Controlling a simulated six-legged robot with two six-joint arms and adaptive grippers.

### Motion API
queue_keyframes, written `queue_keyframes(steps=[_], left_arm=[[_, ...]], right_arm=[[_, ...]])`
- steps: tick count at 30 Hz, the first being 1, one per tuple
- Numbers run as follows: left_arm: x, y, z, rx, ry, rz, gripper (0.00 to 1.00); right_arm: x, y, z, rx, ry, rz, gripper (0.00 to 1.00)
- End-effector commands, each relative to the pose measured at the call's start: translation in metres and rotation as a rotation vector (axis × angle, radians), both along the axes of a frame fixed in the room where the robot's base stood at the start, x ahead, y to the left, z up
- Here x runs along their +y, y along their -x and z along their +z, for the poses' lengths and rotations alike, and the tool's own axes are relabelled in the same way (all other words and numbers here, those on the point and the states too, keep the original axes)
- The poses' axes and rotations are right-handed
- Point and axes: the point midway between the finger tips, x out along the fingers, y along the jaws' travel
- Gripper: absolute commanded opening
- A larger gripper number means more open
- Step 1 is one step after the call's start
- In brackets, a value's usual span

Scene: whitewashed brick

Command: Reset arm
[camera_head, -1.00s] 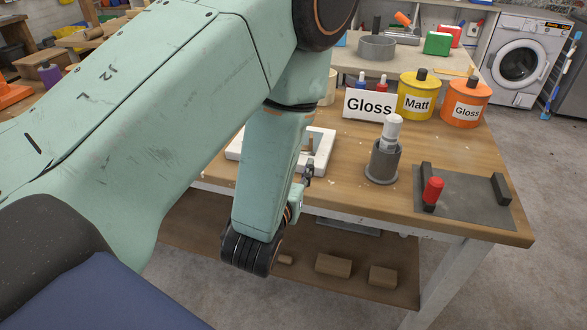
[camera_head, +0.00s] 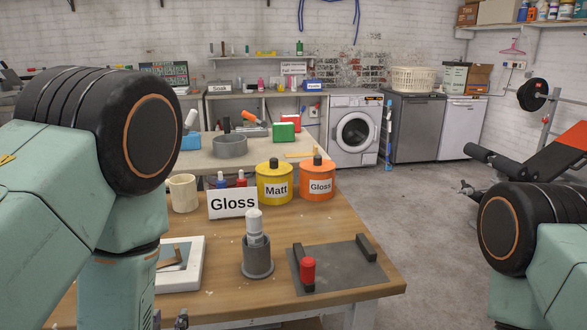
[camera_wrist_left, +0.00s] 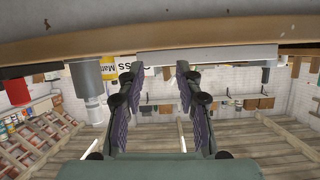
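My left gripper (camera_wrist_left: 158,80) is open and empty in the left wrist view, its two dark padded fingers apart. In the head view only a small dark part of it (camera_head: 181,320) shows at the bottom edge, near the workbench (camera_head: 225,300). My left arm (camera_head: 125,235) fills the left side of the head view. My right arm (camera_head: 545,250) shows at the right edge; its gripper is out of view.
On the bench are a white tray (camera_head: 194,275), a grey holder (camera_head: 257,262) with a white bottle (camera_head: 254,226), a Gloss sign (camera_head: 233,203), yellow (camera_head: 274,191) and orange (camera_head: 317,189) tins, and a dark plate (camera_head: 335,268) with a red-topped piece (camera_head: 308,270). Floor right of the bench is open.

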Motion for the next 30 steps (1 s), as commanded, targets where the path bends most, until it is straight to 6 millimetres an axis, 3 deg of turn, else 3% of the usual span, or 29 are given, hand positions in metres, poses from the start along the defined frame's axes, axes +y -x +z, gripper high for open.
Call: queue_keyframes(steps=[5, 9, 12, 16, 21, 30], left_arm=[[-0.009, 0.064, -0.088, 0.428, 0.043, -0.053, 0.35], [-0.016, 0.139, -0.142, 0.753, 0.088, -0.102, 0.35], [-0.021, 0.193, -0.167, 0.948, 0.124, -0.131, 0.35], [-0.024, 0.247, -0.186, 1.106, 0.173, -0.139, 0.35], [-0.023, 0.274, -0.195, 1.163, 0.199, -0.116, 0.35], [-0.023, 0.275, -0.196, 1.164, 0.199, -0.115, 0.35]], right_arm=[[0.0, 0.0, 0.0, 0.0, 0.0, 0.0, 0.4], [0.0, 0.0, 0.0, 0.0, 0.0, 0.0, 0.4], [0.0, 0.0, 0.0, 0.0, 0.0, 0.0, 0.4], [0.0, 0.0, 0.0, 0.0, 0.0, 0.0, 0.4], [0.0, 0.0, 0.0, 0.0, 0.0, 0.0, 0.4], [0.0, 0.0, 0.0, 0.0, 0.0, 0.0, 0.4]])
